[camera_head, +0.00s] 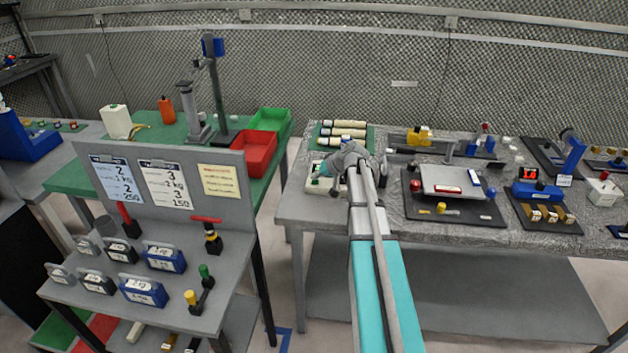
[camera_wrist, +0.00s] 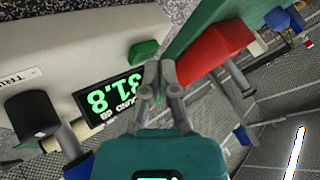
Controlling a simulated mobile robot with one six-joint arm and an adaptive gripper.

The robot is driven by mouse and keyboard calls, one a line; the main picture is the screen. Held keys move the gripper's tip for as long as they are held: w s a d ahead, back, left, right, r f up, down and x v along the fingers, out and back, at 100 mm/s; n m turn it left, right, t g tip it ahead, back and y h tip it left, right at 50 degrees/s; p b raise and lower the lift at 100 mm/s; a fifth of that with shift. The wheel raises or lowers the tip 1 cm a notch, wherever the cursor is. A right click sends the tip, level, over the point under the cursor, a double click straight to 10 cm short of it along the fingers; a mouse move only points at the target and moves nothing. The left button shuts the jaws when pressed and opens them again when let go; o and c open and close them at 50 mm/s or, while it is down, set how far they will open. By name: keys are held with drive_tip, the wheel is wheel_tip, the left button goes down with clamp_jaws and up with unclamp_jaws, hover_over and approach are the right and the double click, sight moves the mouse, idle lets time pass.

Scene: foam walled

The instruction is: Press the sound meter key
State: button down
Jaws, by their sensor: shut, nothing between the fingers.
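The sound meter (camera_wrist: 100,45) is a pale box with a lit green display (camera_wrist: 115,98) that reads 81.8 with "sound dB". A green key (camera_wrist: 144,52) stands on its face beside the display. In the head view the meter (camera_head: 314,188) sits at the left end of the grey table, partly hidden by my arm. My gripper (camera_wrist: 160,72) is shut and empty, its fingertips together right beside the green key in the wrist view. I cannot tell whether they touch it. In the head view my gripper's fingertips are not clearly visible.
A black round knob (camera_wrist: 30,115) stands near the meter's display. Rolled cylinders (camera_head: 343,133) lie on a green mat behind the meter. A black board with a scale-like plate (camera_head: 454,180) stands to the right. A red bin (camera_head: 256,150) is on the green table at left.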

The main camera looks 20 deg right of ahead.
sight(316, 182)
drive_tip(key=shift+r, duration=0.15)
wheel_tip(316, 182, up, 6)
drive_tip(key=p, duration=0.6)
idle(0.5)
